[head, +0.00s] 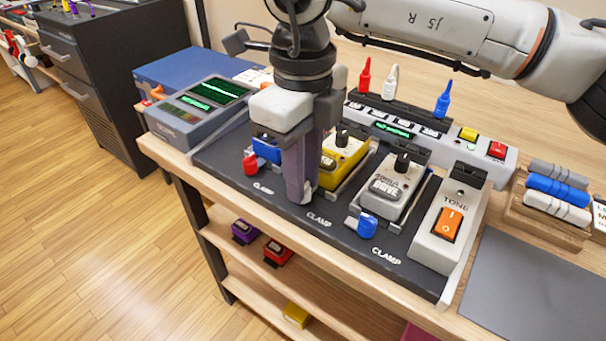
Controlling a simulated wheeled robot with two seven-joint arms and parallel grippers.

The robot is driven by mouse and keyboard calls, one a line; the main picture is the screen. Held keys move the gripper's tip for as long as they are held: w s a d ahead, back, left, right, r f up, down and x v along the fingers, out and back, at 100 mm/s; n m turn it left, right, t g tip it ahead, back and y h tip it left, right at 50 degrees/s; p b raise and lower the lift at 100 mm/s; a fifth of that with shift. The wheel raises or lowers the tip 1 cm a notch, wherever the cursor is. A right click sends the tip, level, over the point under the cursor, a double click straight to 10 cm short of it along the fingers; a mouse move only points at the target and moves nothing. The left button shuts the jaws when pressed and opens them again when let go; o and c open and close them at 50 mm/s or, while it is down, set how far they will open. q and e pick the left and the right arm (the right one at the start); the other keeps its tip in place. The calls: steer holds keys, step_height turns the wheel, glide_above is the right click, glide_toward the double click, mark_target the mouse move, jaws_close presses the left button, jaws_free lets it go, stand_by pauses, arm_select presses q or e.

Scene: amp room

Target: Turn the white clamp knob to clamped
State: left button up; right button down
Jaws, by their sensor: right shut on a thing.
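My right gripper (302,194) points down at the front of the black pedalboard (345,235), at the middle clamp position. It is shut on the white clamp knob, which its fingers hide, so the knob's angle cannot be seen. The yellow pedal (350,148) stands just behind and to the right of the fingers. The red clamp knob (250,166) is to their left, in front of a blue pedal (266,150). The blue clamp knob (368,226) is to their right, in front of the white drive pedal (391,187). My left gripper is out of view.
A white tone unit (443,240) with an orange switch stands at the board's right end. A grey device with green screens (197,108) is at the left. A long white power strip (488,147) and colored plugs stand behind. A grey mat (520,290) is bare at right.

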steer(key=shift+r, duration=0.1)
stand_by(0.4)
steer(key=c, duration=1.6)
jaws_free()
